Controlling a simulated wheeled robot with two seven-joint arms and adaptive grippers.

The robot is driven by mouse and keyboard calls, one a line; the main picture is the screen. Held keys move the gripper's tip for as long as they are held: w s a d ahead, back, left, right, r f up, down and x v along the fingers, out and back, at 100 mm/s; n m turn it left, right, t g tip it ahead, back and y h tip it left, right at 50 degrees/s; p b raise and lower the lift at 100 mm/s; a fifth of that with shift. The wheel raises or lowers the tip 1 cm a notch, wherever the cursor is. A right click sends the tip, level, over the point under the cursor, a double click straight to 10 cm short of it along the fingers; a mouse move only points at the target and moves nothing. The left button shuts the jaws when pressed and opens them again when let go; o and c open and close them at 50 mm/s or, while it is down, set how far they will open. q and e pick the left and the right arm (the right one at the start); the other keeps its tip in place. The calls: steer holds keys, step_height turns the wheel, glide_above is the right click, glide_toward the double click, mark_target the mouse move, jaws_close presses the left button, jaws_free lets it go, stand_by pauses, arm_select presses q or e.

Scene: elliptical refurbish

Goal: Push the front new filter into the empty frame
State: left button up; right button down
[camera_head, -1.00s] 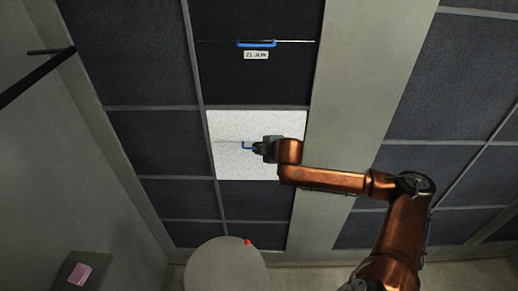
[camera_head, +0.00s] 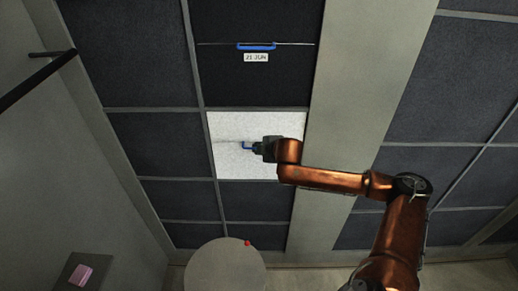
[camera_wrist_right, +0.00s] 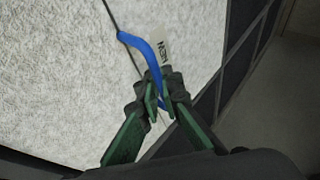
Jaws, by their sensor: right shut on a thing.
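The new filter (camera_head: 228,165) is a white speckled panel with a blue handle (camera_head: 246,146), in the middle of the dark panel wall in the head view. It fills the right wrist view's left side (camera_wrist_right: 60,80), where a "NEW" label (camera_wrist_right: 163,50) shows beside the handle (camera_wrist_right: 143,48). My right gripper (camera_head: 256,148) is at the handle; in the right wrist view its green fingers (camera_wrist_right: 163,98) are shut on the handle's lower end. The frame around the filter is mostly covered, and I cannot tell how deep the filter sits. My left gripper is out of view.
A dark filter (camera_head: 258,22) with a blue handle and a "21 JUN" label sits above the white one. A grey beam (camera_head: 365,60) runs down the right of it. A round grey surface (camera_head: 225,268) with a red spot and a pink block (camera_head: 80,275) are below.

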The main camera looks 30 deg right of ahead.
steer(key=shift+w+d+r, duration=0.1)
steer(key=shift+w+d, duration=0.05)
steer(key=shift+w, duration=0.05)
steer(key=c, duration=2)
jaws_free()
steer(key=shift+c, duration=0.2)
steer(key=shift+o, duration=0.7)
steer(key=o, duration=1.9)
steer(key=shift+w, duration=0.1)
